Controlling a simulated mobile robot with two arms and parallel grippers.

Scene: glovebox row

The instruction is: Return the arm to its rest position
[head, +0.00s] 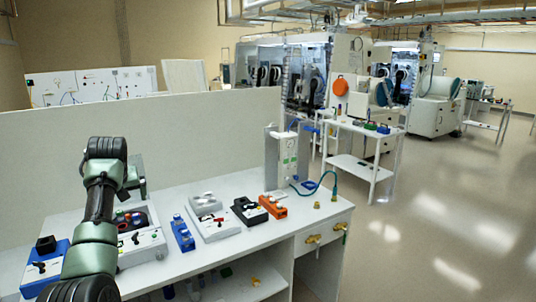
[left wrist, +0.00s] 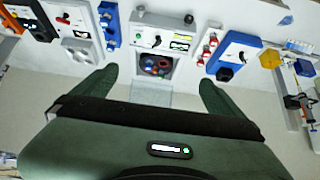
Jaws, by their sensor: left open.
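My left arm rises from the bottom left of the head view over the white workbench (head: 215,250). My left gripper (head: 135,185) is partly hidden behind my own arm there. In the left wrist view my left gripper (left wrist: 157,82) has its two green fingers wide apart with nothing held between them. Beyond the fingertips lies a white instrument box with a dark recess of coloured parts (left wrist: 155,66), apart from the fingers. The same box (head: 145,246) shows beside my arm in the head view. My right gripper is in neither view.
Along the bench stand a blue device (head: 182,233), a grey-white unit (head: 215,224), a black device (head: 249,211), an orange device (head: 272,207) and a white upright unit (head: 286,155). A low partition (head: 200,130) stands behind. Floor at right is open.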

